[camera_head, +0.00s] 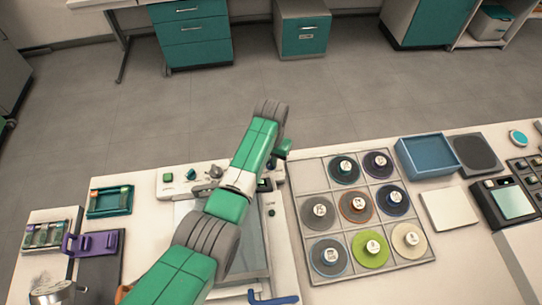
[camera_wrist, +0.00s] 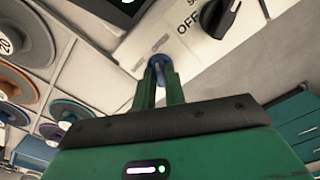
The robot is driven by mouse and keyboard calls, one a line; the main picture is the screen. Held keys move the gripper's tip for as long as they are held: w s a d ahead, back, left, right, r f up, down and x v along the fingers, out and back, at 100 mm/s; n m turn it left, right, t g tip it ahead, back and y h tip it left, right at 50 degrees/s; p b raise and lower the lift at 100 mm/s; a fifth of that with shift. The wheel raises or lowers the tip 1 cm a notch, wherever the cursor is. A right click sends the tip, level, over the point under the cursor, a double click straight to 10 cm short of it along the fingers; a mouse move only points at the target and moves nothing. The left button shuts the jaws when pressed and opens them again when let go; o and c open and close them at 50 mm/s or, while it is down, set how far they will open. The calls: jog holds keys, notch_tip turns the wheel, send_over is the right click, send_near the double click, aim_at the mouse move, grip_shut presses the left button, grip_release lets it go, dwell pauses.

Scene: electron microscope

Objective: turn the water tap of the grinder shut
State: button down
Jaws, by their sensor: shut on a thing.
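The grinder (camera_head: 180,188) is a pale unit on the bench, with a control panel along its far edge. In the wrist view, the tap (camera_wrist: 159,59) is a small round part with a blue rim on the pale panel. My gripper (camera_wrist: 158,78) has its two green fingers close together on the tap, whose middle they hide. In the head view, my gripper (camera_head: 271,165) is at the right end of the panel, partly behind my arm, and the tap cannot be made out clearly.
A black rotary switch (camera_wrist: 220,16) marked OFF is on the panel near the tap. A grey rack (camera_head: 335,240) of several coloured discs stands right of the grinder. A blue tray (camera_head: 424,155) is farther right. A purple holder (camera_head: 92,244) is at the left.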

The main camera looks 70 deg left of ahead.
jog(key=n+p, duration=0.1)
jog(key=n, duration=0.2)
jog(key=shift+n, duration=0.4)
jog(key=n, duration=0.3)
jog(key=shift+n, duration=0.3)
jog(key=n, duration=0.4)
jog(key=shift+p, duration=0.3)
jog(key=shift+n, duration=1.9)
jog(key=c, duration=1.5)
grip_release()
jog(key=shift+o, duration=0.2)
notch_tip(320, 180, up, 8)
jog(key=p, duration=0.2)
jog(key=shift+p, duration=0.3)
